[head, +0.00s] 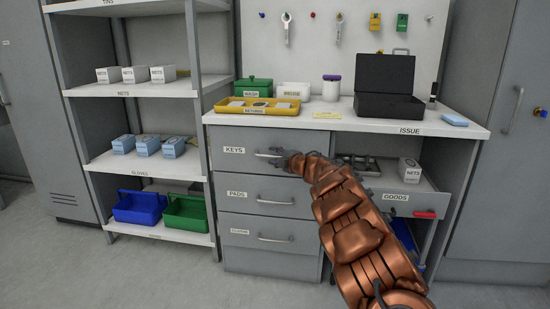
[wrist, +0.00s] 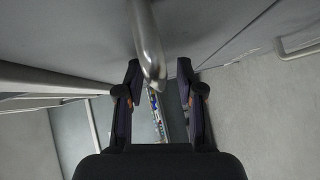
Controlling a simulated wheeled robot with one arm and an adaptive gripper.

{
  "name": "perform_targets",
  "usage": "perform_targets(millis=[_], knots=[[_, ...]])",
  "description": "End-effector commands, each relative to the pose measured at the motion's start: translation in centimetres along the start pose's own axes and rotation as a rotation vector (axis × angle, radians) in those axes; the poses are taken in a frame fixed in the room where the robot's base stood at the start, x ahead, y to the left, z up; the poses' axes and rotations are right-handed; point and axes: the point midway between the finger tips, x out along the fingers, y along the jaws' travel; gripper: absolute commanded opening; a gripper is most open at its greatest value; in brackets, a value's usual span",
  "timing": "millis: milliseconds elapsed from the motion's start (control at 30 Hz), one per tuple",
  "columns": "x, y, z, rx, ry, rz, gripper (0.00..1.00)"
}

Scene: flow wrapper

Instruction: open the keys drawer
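The keys drawer (head: 236,139) is the top one of three grey drawers on the left under the counter. Its label reads KEYS, and its front looks flush with the cabinet. My gripper (head: 286,158) is at the right end of its bar handle (head: 264,155). In the wrist view the metal handle (wrist: 149,50) comes down between the two dark fingers of my gripper (wrist: 158,85). The fingers are apart, with gaps beside the handle. Part of the handle is hidden behind the gripper in the head view.
The pads drawer (head: 238,195) and cloth drawer (head: 241,232) are shut below. The goods drawer (head: 393,198) stands open at the right, holding a nets box (head: 409,171). Shelves (head: 148,160) stand at the left. The floor (head: 150,270) in front is clear.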

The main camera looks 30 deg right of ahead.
Motion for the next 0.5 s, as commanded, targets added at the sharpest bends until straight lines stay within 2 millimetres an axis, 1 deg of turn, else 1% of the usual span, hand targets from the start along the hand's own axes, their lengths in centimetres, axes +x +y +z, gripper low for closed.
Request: perform_targets(millis=[67, 433, 500], knots=[[-0.01, 0.02, -0.01, 0.000, 0.000, 0.000, 0.37], [-0.01, 0.04, -0.03, 0.000, 0.001, 0.000, 0.00], [-0.01, 0.03, -0.03, 0.000, 0.001, 0.000, 0.00]])
